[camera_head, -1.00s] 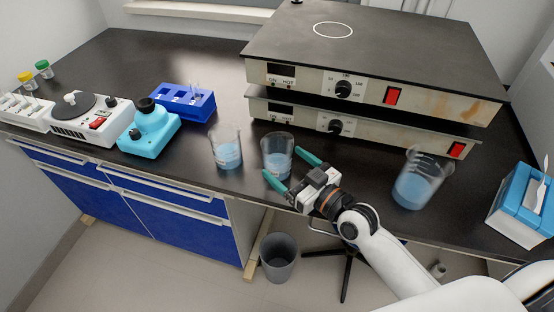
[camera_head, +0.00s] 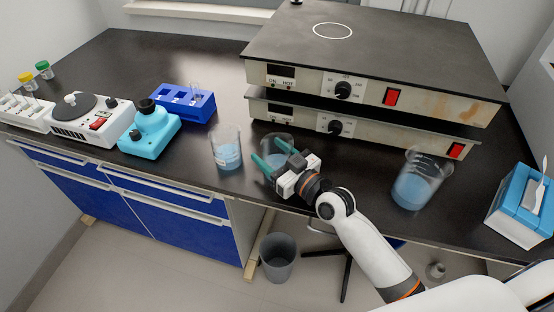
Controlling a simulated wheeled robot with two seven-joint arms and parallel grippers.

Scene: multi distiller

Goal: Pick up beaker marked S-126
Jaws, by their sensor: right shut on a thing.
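Three clear beakers with blue liquid stand on the black bench: a left beaker (camera_head: 227,150), a middle beaker (camera_head: 273,146) and a larger right beaker (camera_head: 413,185). The marks on them are too small to read, so I cannot tell which is S-126. My right gripper (camera_head: 271,157) is shut on the middle beaker, with its green fingers on either side of it. The gripper hides part of that beaker, which looks upright on the bench. My left gripper is not in view.
Two stacked hotplates (camera_head: 372,65) stand behind the beakers. A blue tube rack (camera_head: 184,103), a cyan device (camera_head: 149,133) and a white stirrer (camera_head: 92,118) are at left. A blue box (camera_head: 519,206) stands at far right. A bin (camera_head: 277,258) is on the floor.

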